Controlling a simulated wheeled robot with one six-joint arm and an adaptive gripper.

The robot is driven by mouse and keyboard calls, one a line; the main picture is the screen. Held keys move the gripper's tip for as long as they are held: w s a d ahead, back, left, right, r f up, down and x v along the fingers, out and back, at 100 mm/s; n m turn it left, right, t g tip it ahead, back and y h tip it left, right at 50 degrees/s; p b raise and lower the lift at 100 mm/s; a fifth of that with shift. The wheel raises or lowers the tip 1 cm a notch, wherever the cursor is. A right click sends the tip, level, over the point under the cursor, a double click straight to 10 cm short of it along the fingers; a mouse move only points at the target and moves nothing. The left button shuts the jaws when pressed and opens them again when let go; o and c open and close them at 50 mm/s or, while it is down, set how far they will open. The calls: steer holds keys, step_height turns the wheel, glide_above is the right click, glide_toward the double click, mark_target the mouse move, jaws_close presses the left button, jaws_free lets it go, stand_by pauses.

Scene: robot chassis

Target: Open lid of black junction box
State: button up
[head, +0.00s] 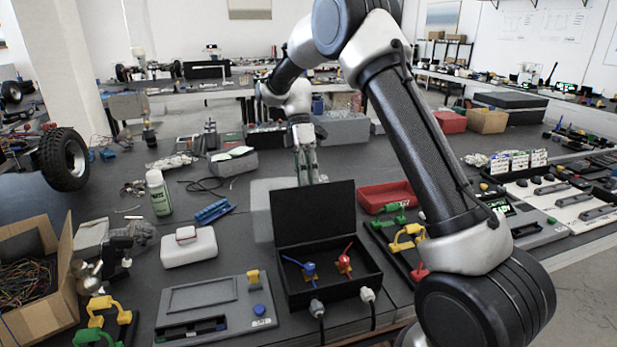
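The black junction box (335,290) sits on the dark bench in the middle foreground. Its lid (313,212) stands up at the back edge, so the inside shows. Inside are a blue switch-like part (309,270) and a red one (345,262). Two cable glands with black cables are on its front. My gripper (307,178) points down behind the lid, near its top edge. It is small in the picture and its fingertips are partly hard to make out, so I cannot tell whether it is open or touching the lid.
A grey device with a screen (215,305) lies left of the box, a white case (188,247) behind it. A red tray (388,196) and coloured handles are to the right. A cardboard box of wires (40,310) stands far left. My arm covers the right side.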

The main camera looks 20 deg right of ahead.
steer(key=o, duration=0.3)
steer(key=shift+f, duration=0.8)
steer(key=shift+r, duration=0.15)
steer(key=shift+r, duration=0.1)
steer(key=v, duration=1.2)
